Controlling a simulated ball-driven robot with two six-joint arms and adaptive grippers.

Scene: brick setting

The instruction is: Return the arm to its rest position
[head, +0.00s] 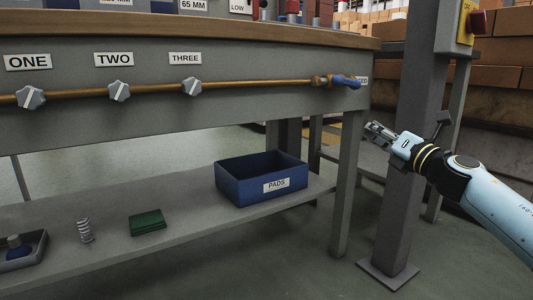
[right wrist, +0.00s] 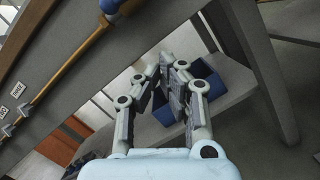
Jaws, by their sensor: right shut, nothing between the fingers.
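My right gripper (head: 372,132) is at the right of the head view, in the air beside the right end of the workbench (head: 200,60). Its arm comes in from the lower right. In the right wrist view its two fingers (right wrist: 163,72) are closed together with nothing between them. The gripper is apart from the blue-handled valve (head: 345,81) on the pipe. My left gripper is not in either view.
A blue bin labelled PADS (head: 232,181) stands on the lower shelf (head: 180,232), with a green pad (head: 147,222), a spring (head: 86,231) and a grey tray (head: 18,262). A grey post (head: 405,170) with a red button (head: 477,22) stands close beside my right arm. Open floor lies at lower right.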

